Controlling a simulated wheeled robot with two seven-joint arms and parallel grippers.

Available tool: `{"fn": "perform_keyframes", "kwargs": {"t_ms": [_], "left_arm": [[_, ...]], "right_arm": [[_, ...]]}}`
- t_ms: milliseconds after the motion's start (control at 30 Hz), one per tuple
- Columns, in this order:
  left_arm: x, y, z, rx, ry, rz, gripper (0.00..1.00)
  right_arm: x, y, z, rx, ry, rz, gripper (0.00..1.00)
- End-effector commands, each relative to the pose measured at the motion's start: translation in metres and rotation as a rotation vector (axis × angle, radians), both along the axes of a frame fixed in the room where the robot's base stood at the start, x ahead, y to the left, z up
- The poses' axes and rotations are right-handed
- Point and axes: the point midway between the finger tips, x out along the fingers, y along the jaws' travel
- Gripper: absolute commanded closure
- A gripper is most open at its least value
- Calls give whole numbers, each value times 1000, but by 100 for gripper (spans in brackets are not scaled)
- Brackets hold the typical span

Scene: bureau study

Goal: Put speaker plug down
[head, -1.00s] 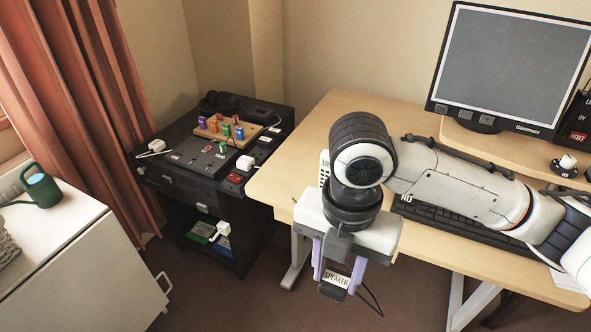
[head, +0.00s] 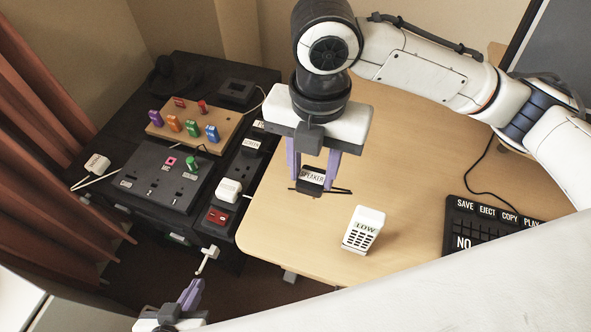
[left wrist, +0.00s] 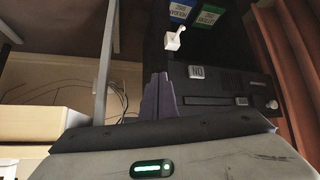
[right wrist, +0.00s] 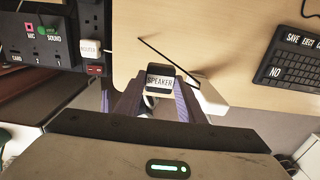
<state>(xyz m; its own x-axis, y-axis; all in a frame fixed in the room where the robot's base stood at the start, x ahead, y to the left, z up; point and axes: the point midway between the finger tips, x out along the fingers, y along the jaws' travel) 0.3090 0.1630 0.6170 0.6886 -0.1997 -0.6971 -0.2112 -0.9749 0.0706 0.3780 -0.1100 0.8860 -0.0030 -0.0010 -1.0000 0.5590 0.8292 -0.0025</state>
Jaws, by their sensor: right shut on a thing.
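The speaker plug (head: 312,179) is a dark block with a white SPEAKER label and a thin dark cord. My right gripper (head: 313,172) is shut on it, fingers pointing down, over the left part of the wooden desk (head: 285,235). The plug also shows between the fingers in the right wrist view (right wrist: 160,80). I cannot tell whether it touches the desk. My left gripper (head: 190,296) is low at the bottom left of the head view, beside the black cabinet. Its fingers are together and empty in the left wrist view (left wrist: 159,95).
A keyboard (head: 480,228) lies further right. The black cabinet holds a socket panel (head: 160,178), a wooden board with coloured pegs (head: 195,127) and a white plug (head: 229,190). Desk behind the plug is clear.

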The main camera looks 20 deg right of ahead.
Motion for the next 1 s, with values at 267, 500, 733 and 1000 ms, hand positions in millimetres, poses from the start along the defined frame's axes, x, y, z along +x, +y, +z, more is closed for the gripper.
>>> {"fn": "perform_keyframes", "kwargs": {"t_ms": [267, 500, 733, 1000], "left_arm": [[-8, -4, -11, -2, 20, -8, 100], [-11, -6, -15, -3, 26, -12, 100], [-8, -7, -15, -3, 15, -13, 100], [-5, -7, -12, -5, 8, -13, 100]], "right_arm": [[-1, -1, -29, -2, 5, 0, 84], [0, 0, -58, 0, 1, 0, 84], [-1, -1, -94, -1, 3, -1, 84], [0, 0, -100, -1, -1, 0, 84]]}}
